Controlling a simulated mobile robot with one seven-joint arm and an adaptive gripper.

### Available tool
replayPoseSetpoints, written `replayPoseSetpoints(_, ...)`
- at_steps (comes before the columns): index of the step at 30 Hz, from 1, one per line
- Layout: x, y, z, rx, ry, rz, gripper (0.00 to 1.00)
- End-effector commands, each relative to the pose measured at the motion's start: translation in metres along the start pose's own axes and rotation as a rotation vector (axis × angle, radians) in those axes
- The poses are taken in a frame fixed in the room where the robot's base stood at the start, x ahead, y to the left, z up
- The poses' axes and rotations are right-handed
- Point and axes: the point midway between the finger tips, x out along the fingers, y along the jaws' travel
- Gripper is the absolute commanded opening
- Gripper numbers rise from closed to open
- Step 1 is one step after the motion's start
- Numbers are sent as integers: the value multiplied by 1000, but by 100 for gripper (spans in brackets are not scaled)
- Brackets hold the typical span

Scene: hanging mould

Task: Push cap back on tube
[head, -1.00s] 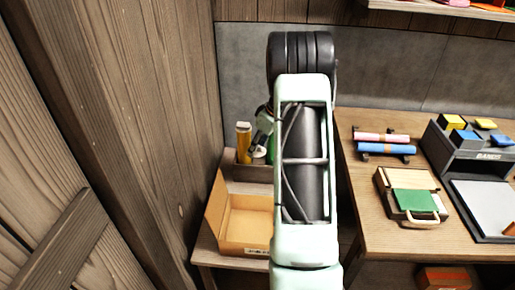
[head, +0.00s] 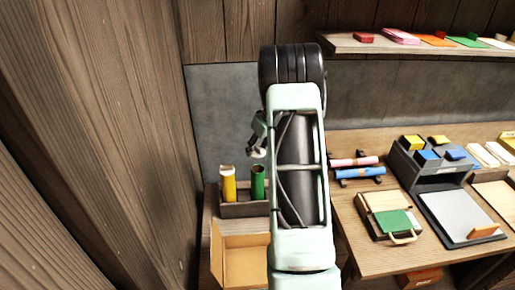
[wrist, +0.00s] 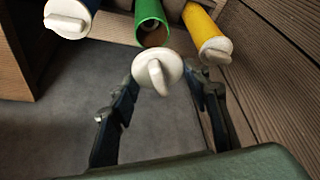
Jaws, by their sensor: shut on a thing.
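The green tube (head: 258,184) stands upright in a dark holder (head: 245,210) in the head view. In the wrist view the green tube (wrist: 150,12) shows its open end, with a dark hollow inside. My gripper (wrist: 160,80) is shut on a white cap (wrist: 157,68) with a raised tab. The cap is apart from the green tube's mouth. In the head view my gripper (head: 256,146) and the cap (head: 258,153) are a little above the green tube. My arm hides part of the holder's right side.
A yellow tube (head: 228,186) stands left of the green one; its white cap (wrist: 215,50) is on. A blue tube (wrist: 80,8) with a white cap is on the other side. An open cardboard box (head: 240,262) sits in front. A wooden wall (head: 110,120) rises close on the left.

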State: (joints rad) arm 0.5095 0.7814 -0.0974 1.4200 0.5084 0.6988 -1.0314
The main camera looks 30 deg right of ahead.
Motion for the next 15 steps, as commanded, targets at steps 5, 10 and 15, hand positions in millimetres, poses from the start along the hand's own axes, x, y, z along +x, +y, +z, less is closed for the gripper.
replayPoseSetpoints(5,5,0,2,2,0,0,33)
replayPoseSetpoints(10,15,0,6,1,0,0,33)
replayPoseSetpoints(15,30,0,13,2,-2,-1,33)
